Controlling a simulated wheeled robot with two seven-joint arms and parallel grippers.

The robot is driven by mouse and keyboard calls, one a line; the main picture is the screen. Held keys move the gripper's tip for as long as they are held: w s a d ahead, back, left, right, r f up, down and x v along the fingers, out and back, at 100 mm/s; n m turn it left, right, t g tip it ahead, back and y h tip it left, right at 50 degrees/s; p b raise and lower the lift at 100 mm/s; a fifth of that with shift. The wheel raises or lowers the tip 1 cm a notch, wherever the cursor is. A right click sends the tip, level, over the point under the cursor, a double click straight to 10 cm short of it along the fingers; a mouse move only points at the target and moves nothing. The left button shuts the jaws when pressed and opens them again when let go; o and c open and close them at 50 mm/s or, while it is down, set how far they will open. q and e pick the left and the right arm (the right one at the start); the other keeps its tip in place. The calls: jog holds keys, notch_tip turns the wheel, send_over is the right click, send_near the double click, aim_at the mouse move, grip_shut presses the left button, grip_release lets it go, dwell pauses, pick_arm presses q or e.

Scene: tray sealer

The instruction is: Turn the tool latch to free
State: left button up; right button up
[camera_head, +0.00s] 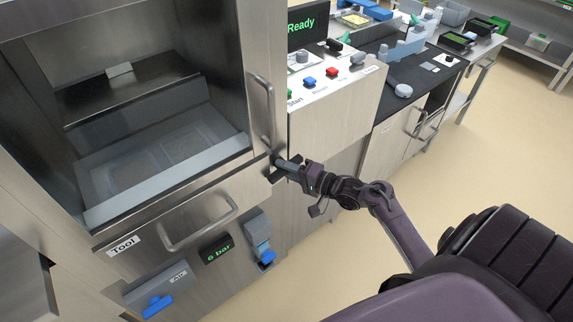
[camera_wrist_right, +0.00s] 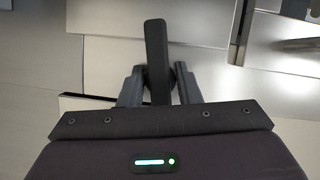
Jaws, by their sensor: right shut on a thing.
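The tool latch shows in the right wrist view as a dark, flat lever (camera_wrist_right: 156,45), standing nearly upright in that picture between my fingers. My right gripper (camera_wrist_right: 158,85) has one finger on each side of the lever and is shut on it. In the head view my right gripper (camera_head: 289,168) is at the right end of the tool drawer (camera_head: 165,212), where it and its fingers hide most of the latch. The drawer carries a "Tool" label (camera_head: 122,246) and a bar handle (camera_head: 200,228). My left gripper is not in view.
Above the drawer is the open chamber with a vertical door handle (camera_head: 264,110) close to my gripper. A control panel (camera_head: 335,85) with buttons and a "Ready" display (camera_head: 301,24) is to the right. Blue-handled valves (camera_head: 157,305) sit below. Floor on the right is clear.

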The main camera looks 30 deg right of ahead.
jog(key=n+h+p, duration=0.1)
jog(key=n+p, duration=0.1)
jog(key=n+g+h+p, duration=0.1)
jog(key=n+p, duration=0.1)
jog(key=p, duration=0.1)
jog(key=shift+s+r, duration=0.1)
jog(key=shift+r, duration=0.1)
jog(key=n+h+p, duration=0.1)
jog(key=n+p, duration=0.1)
jog(key=shift+g+p, duration=0.3)
jog(key=shift+g, duration=0.1)
jog(key=n+h+p, duration=0.1)
jog(key=n+p, duration=0.1)
jog(key=shift+f+n+h, duration=0.15)
jog(key=shift+n+h, duration=0.15)
jog(key=shift+n, duration=0.1)
jog(key=shift+f+n+h+p, duration=0.1)
jog(key=shift+n+h+p, duration=0.45)
jog(key=shift+n+h, duration=0.6)
jog(key=shift+n, duration=0.25)
jog(key=o, duration=0.7)
jog(key=v, duration=0.7)
jog(key=shift+s, duration=0.3)
